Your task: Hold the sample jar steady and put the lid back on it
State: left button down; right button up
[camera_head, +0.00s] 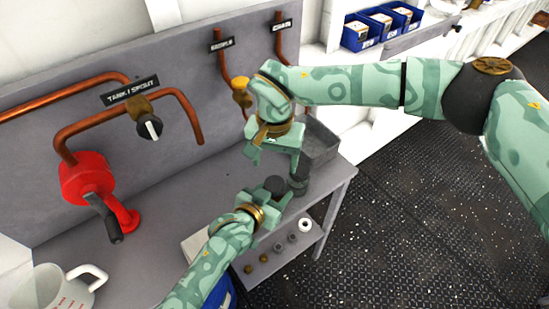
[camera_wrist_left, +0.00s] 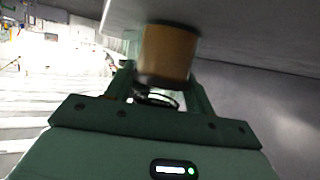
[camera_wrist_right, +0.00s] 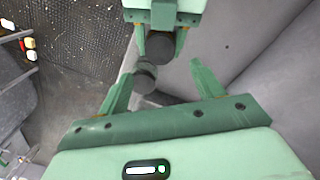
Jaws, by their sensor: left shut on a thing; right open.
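My left gripper (camera_head: 270,203) is shut on the sample jar (camera_wrist_left: 168,55), a tan cylinder with dark ends in the left wrist view. Its dark top (camera_head: 275,184) faces up in the head view and also shows in the right wrist view (camera_wrist_right: 160,47). My right gripper (camera_wrist_right: 160,92) is open and empty, pointing down above the bench edge. A small dark round piece (camera_wrist_right: 145,82), perhaps the lid, shows beyond and between its fingers, close to the jar. In the head view a dark grey cylinder (camera_head: 298,186) stands there; I cannot tell whether the lid is on it.
A grey bin (camera_head: 322,142) stands behind my right gripper. The shelf below holds several small round parts (camera_head: 276,246). A red valve (camera_head: 88,180), copper pipes (camera_head: 165,95) and a measuring jug (camera_head: 58,290) are at the left. Blue boxes (camera_head: 380,25) sit at the back.

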aim_at(275, 183)
jog(key=shift+n, duration=0.5)
jog(key=shift+f, duration=4)
jog(key=c, duration=1.1)
jog(key=m, duration=0.5)
jog(key=shift+m, duration=0.3)
jog(key=m, duration=0.7)
